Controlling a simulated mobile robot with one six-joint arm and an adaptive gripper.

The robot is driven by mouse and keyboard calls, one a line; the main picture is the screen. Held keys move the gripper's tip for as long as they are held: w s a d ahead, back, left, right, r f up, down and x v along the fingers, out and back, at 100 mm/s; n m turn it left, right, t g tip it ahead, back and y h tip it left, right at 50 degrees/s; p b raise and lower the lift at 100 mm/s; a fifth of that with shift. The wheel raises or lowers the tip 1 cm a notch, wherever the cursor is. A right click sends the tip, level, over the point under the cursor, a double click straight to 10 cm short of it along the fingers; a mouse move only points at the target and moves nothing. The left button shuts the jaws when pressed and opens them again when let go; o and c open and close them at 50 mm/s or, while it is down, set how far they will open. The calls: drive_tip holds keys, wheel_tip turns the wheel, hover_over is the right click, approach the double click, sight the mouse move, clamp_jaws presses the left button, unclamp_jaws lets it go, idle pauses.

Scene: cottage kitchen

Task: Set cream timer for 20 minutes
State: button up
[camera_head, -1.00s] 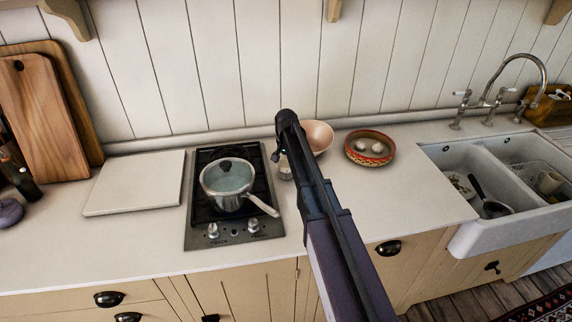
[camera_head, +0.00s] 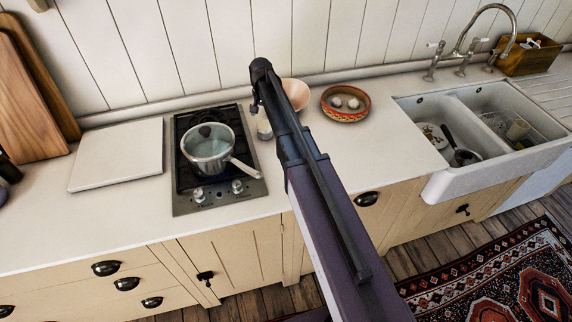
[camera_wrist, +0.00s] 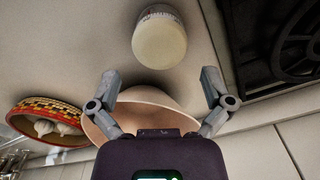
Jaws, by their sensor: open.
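The cream timer (camera_wrist: 160,38) is a small round cream piece with dark marks around its rim, standing on the counter at the top middle of the wrist view. In the head view the timer (camera_head: 264,127) is partly hidden by my arm, just right of the stove. I cannot read its setting. My gripper (camera_wrist: 160,75) is open and empty, its two fingers spread, with the timer ahead of the fingertips and apart from them. In the head view my gripper (camera_head: 256,104) is small and dark, close to the timer, mostly hidden by the arm.
A pink bowl (camera_head: 297,93) lies beside the timer, and in the wrist view the bowl (camera_wrist: 150,97) shows behind my fingers. A patterned bowl (camera_head: 345,116) holds garlic. A lidded saucepan (camera_head: 208,148) sits on the stove (camera_head: 185,208). The sink (camera_head: 440,186) is at right.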

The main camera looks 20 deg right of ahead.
sight(265, 123)
drive_tip(key=shift+r+p, duration=4.35)
drive_tip(key=shift+r, duration=0.3)
drive_tip(key=s+f+n+b, duration=0.2)
drive_tip(key=s+f+b, duration=0.2)
drive_tip(key=s, duration=1)
drive_tip(key=s+f+n+b, duration=0.3)
drive_tip(key=s, duration=1.2)
drive_tip(key=shift+f+b, duration=0.35)
drive_tip(key=shift+c, duration=0.2)
drive_tip(key=c, duration=0.6)
drive_tip(key=shift+o, duration=0.2)
